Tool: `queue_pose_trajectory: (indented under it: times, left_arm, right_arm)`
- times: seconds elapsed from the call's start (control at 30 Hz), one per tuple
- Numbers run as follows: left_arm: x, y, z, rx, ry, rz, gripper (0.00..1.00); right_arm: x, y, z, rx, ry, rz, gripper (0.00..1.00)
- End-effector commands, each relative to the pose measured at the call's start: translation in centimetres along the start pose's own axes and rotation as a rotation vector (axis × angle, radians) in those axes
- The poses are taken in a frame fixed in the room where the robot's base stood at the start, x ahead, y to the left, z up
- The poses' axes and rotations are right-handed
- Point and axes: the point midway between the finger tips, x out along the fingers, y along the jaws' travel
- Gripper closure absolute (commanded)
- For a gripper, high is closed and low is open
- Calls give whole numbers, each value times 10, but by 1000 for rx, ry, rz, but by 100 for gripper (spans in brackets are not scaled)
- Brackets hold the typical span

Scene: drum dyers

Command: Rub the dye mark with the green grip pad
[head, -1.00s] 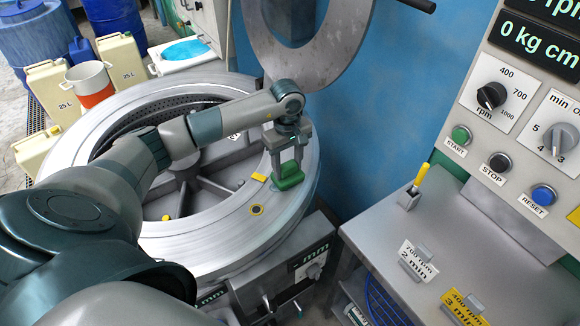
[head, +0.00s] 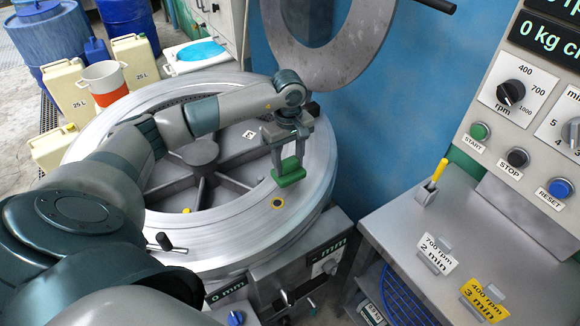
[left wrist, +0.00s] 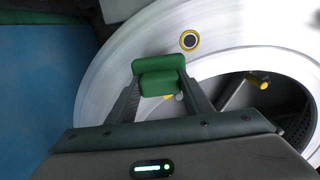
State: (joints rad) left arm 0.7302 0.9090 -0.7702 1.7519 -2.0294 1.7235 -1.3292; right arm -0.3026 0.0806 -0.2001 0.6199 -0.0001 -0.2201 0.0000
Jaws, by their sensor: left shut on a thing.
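My left gripper (head: 289,160) is shut on the green grip pad (head: 289,177), a small green block, and holds it at the near right part of the drum's metal rim (head: 232,232). I cannot tell whether the pad touches the rim. The dye mark (head: 277,203), a dark spot in a yellow ring, lies on the rim just below and left of the pad in the head view. In the left wrist view the pad (left wrist: 160,76) sits between the fingers, and the mark (left wrist: 189,40) shows uncovered, apart from the pad. My right gripper is not in view.
A control panel with a START button (head: 479,131) and a grey shelf (head: 395,225) stand at the right. A large metal ring (head: 325,58) stands behind the drum. Cream canisters (head: 72,95) and an orange-white bucket (head: 109,83) are at the left.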

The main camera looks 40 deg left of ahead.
Motion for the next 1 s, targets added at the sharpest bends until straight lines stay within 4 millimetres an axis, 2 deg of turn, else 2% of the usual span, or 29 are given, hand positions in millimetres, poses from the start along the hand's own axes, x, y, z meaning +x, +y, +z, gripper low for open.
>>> queue_pose_trajectory:
  times: [0.23,0.5,1.0]
  left_arm:
    - [-25,-2,-5,-10,1,1,78]
    - [-47,-5,-9,-18,1,1,78]
    - [-51,-6,-9,-20,0,1,78]
  right_arm:
    - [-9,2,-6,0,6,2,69]
    - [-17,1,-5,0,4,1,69]
    - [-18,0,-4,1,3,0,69]
